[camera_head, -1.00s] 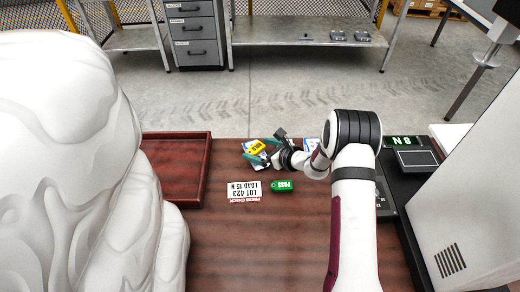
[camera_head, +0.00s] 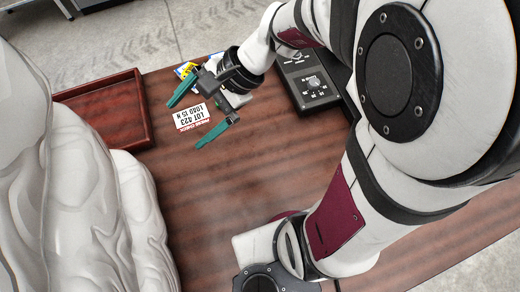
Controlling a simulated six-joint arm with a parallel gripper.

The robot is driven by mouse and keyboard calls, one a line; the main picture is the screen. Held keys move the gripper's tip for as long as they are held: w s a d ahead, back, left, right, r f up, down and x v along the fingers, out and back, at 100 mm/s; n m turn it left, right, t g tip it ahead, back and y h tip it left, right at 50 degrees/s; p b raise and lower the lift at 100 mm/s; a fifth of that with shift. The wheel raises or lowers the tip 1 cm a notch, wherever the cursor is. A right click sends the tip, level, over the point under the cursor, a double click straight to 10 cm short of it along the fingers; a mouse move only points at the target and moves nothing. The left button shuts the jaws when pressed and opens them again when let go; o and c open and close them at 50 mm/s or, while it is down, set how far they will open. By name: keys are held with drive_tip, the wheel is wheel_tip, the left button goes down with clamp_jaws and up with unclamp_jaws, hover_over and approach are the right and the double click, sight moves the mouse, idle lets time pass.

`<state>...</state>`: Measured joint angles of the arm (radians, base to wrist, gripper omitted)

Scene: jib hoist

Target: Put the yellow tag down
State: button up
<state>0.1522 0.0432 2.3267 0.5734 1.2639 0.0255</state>
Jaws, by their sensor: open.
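My gripper (camera_head: 203,112) is open, its two teal fingers spread wide and nothing seen between them but the label below. It is above the wooden table, over the white label card (camera_head: 190,118) reading LOT 423, LOAD 15 N. A small yellow patch (camera_head: 187,71) shows just behind the gripper, beside a blue-edged card at the table's far edge. It looks like the yellow tag, but the gripper partly covers it and I cannot make out its lettering. The green PASS tag is not clearly visible; the gripper may hide it.
A reddish wooden tray (camera_head: 105,112) stands at the left. A large white draped shape (camera_head: 85,205) fills the left side. A black control box with a knob (camera_head: 314,84) stands right of the gripper. The table's middle is clear.

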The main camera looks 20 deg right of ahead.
drive_tip(key=s+d+n+g+h, duration=0.1)
drive_tip(key=s+d+n+h, duration=0.6)
drive_tip(key=s, duration=0.7)
drive_tip(key=shift+d, duration=0.7)
